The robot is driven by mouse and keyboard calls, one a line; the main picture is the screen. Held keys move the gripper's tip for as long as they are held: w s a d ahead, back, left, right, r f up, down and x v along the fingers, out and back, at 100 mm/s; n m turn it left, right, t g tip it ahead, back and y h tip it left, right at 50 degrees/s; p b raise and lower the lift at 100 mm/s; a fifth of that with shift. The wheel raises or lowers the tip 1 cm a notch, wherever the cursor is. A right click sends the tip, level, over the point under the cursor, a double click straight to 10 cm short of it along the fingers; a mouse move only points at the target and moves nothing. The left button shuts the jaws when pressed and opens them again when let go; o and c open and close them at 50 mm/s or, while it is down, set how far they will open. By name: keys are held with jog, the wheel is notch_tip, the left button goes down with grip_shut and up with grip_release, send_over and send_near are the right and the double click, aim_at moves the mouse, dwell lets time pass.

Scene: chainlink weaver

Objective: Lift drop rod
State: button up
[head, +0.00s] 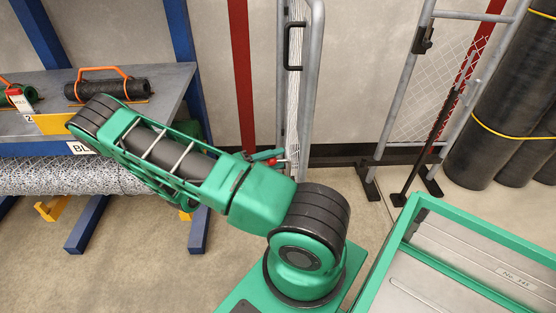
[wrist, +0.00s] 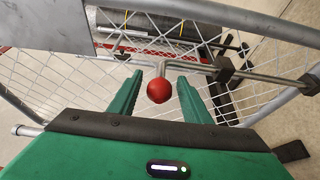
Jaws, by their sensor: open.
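The drop rod (wrist: 265,77) is a thin grey metal bar running through dark brackets on a chain-link gate in the wrist view. Its bent end carries a red ball knob (wrist: 158,90). My gripper (wrist: 160,76) is open, with one green finger on each side of the knob and visible gaps beside it. I cannot tell how deep the knob sits between the fingers. In the head view the knob (head: 272,162) shows small beside the gate (head: 310,90), seen nearly edge-on; my arm hides most of my gripper there.
A shelf (head: 170,82) with black rolls stands at the left, with wire mesh (head: 60,178) below. At the right are another mesh-filled frame (head: 405,85), large dark rolls (head: 510,90) and a green-edged tray (head: 400,225). Some floor (head: 140,235) is clear at lower left.

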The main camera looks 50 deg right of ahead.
jog(key=shift+x, duration=1.25)
jog(key=shift+c, duration=0.6)
grip_shut()
jog(key=shift+r, duration=4.3)
jog(key=shift+o, duration=0.6)
grip_release()
jog(key=v, duration=1.1)
